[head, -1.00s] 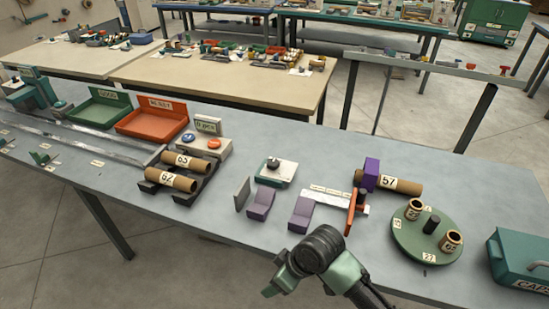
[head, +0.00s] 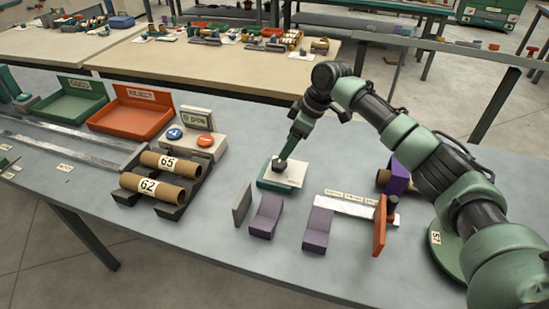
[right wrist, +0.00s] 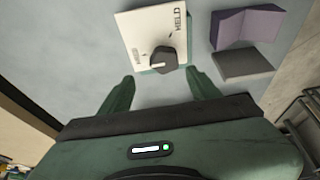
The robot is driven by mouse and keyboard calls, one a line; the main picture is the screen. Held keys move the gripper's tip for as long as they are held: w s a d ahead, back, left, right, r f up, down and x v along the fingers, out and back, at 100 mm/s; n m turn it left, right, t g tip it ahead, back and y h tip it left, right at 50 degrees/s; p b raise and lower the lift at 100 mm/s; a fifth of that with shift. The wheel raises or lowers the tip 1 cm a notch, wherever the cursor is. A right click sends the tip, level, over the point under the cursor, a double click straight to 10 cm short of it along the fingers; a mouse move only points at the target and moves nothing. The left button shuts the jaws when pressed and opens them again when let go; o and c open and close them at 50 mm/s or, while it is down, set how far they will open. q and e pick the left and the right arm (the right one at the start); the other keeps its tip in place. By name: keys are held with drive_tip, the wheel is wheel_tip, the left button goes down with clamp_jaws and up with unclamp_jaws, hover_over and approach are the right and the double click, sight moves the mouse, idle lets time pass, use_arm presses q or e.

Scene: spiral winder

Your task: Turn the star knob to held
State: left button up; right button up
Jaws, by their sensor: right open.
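The star knob (right wrist: 164,60) is a dark grey lobed knob on a white plate (right wrist: 141,23) with a green base, which stands mid-table in the head view (head: 295,172). The plate reads HELD near its upper right corner in the right wrist view; a second label on its left side is too small to read surely. The knob's white mark points left, toward that second label and away from HELD. My right gripper (right wrist: 160,86) is open, its two fingers apart on either side just short of the knob.
Purple blocks (head: 266,217) and a grey upright plate (head: 242,202) stand close to the knob's base. An orange paddle (head: 379,233) is to the right. Cardboard tubes (head: 150,187) lie on a dark rack at left. The grey table is clear behind the knob.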

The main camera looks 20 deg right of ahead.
sight(279, 162)
drive_tip(key=shift+s+a+f+p, duration=0.35)
drive_tip(key=shift+s+a+f, duration=0.15)
drive_tip(key=shift+f, duration=0.25)
use_arm(q)
drive_tip(key=s, duration=0.6)
use_arm(e)
drive_tip(key=x, duration=0.2)
drive_tip(key=shift+w+a+f, duration=0.1)
drive_tip(key=shift+w+f, duration=0.1)
drive_tip(key=shift+f, duration=0.2)
drive_tip(key=shift+x, duration=0.95)
drive_tip(key=shift+w+f, duration=0.1)
drive_tip(key=shift+f, duration=0.05)
use_arm(q)
drive_tip(key=w, duration=0.2)
drive_tip(key=w+r, duration=0.1)
drive_tip(key=shift+w+a, duration=0.1)
drive_tip(key=shift+w, duration=0.25)
